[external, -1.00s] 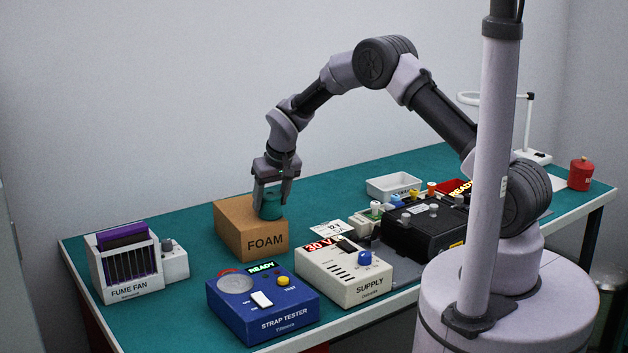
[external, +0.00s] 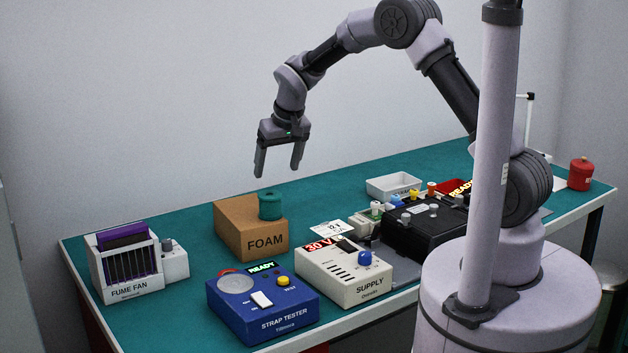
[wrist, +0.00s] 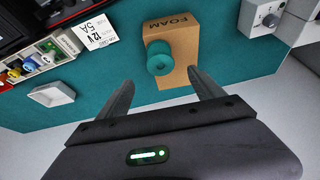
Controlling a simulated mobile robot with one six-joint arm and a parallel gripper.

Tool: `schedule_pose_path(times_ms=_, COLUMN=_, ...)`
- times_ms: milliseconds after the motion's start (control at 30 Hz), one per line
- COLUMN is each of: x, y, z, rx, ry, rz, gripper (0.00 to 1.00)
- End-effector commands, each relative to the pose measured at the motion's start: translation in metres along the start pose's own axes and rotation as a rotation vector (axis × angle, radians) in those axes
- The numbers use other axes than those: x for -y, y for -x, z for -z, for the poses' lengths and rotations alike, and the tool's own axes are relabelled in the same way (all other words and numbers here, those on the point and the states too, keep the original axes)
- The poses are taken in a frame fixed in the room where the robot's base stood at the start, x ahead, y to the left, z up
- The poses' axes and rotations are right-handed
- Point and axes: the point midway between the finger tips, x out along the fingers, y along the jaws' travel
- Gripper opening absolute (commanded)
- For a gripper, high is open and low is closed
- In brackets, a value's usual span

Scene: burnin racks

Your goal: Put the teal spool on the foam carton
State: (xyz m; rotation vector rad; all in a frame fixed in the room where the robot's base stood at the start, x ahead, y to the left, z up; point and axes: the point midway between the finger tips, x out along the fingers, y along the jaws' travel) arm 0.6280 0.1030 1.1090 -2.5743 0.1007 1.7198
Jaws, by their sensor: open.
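The teal spool (external: 270,205) stands upright on top of the brown foam carton (external: 237,233), near the carton's right side. In the wrist view the teal spool (wrist: 159,58) sits close to one edge of the carton (wrist: 183,73). My gripper (external: 277,174) is open and empty, above the carton and clear of the spool. In the wrist view my gripper's two fingers (wrist: 163,90) are spread wide, with nothing between them.
A fume fan (external: 126,265) stands at the left end of the green bench. A blue strap tester (external: 262,301) and a white supply (external: 343,272) sit in front of the carton. A white tray (external: 393,187) lies to the right. The bench behind the carton is clear.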

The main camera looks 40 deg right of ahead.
Motion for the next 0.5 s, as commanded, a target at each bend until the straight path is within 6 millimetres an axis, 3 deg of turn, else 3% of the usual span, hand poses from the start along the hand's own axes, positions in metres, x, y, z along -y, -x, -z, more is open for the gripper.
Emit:
schedule_pose_path(times_ms=67, x=-0.002, y=0.013, z=0.000, rx=-0.002, ry=-0.005, rz=0.002, gripper=0.77)
schedule_pose_path(times_ms=133, x=-0.011, y=0.041, z=-0.004, rx=-0.009, ry=-0.026, rz=0.010, gripper=0.77)
schedule_pose_path(times_ms=233, x=-0.037, y=0.116, z=-0.028, rx=-0.021, ry=-0.092, rz=0.036, gripper=0.77)
schedule_pose_path(times_ms=300, x=-0.058, y=0.173, z=-0.065, rx=-0.029, ry=-0.150, rz=0.064, gripper=0.77)
schedule_pose_path(times_ms=367, x=-0.073, y=0.215, z=-0.104, rx=-0.038, ry=-0.198, rz=0.093, gripper=0.77)
schedule_pose_path(times_ms=400, x=-0.081, y=0.237, z=-0.134, rx=-0.044, ry=-0.227, rz=0.113, gripper=0.77)
schedule_pose_path(times_ms=500, x=-0.092, y=0.270, z=-0.204, rx=-0.061, ry=-0.287, rz=0.163, gripper=0.77)
